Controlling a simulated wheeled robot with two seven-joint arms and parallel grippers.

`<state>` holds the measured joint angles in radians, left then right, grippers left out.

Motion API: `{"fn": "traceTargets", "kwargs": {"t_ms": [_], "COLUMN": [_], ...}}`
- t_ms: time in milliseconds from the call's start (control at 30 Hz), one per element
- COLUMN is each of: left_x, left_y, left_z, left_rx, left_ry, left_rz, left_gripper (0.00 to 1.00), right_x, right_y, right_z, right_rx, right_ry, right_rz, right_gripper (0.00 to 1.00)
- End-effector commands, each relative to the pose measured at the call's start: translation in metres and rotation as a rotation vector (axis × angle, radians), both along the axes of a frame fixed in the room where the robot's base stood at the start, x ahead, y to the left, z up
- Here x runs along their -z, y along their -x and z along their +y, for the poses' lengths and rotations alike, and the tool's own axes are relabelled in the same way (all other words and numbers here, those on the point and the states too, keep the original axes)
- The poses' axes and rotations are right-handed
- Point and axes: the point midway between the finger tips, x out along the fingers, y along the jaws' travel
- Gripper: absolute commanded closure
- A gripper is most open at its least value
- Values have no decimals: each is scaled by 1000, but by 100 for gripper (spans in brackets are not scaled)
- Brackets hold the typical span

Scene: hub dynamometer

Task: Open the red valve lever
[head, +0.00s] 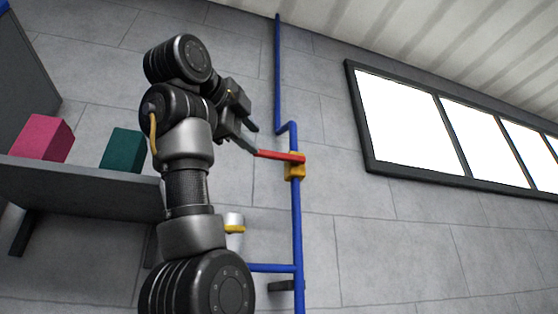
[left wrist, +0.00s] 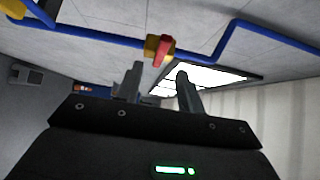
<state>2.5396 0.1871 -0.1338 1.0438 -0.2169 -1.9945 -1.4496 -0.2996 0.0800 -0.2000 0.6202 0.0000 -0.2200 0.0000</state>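The red valve lever (head: 280,155) sticks out to the left, nearly level, from a yellow valve body (head: 295,171) on a blue pipe (head: 297,220). My left gripper (head: 255,140) is at the lever's free left end, with its lower fingertip close to that end. In the left wrist view, the lever (left wrist: 163,50) points toward the camera, lined up with the gap between the two parted fingers (left wrist: 160,72). The fingers are open and not closed on it. I cannot tell whether a finger touches the lever. My right gripper is not in view.
A grey shelf (head: 80,188) at the left carries a pink box (head: 42,138) and a green box (head: 122,150). A blue side pipe (head: 270,268) branches left below, near a white and yellow fitting (head: 235,230). A window (head: 405,123) is on the wall at right.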

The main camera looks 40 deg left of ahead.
Motion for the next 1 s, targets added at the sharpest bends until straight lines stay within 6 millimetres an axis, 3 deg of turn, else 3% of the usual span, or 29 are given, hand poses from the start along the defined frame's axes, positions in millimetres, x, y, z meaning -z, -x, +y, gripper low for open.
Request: {"fn": "traceTargets", "kwargs": {"t_ms": [600, 1000], "left_x": [-6, 0], "left_y": [-86, -101], "left_z": [28, 33], "left_rx": [-2, -3], "left_ry": [1, 1], "left_rz": [-1, -1], "left_gripper": [62, 62], "right_x": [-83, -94], "right_y": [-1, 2], "right_z": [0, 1], "right_rx": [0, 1], "right_ry": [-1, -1], "right_rz": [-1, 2], "right_gripper": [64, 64]}}
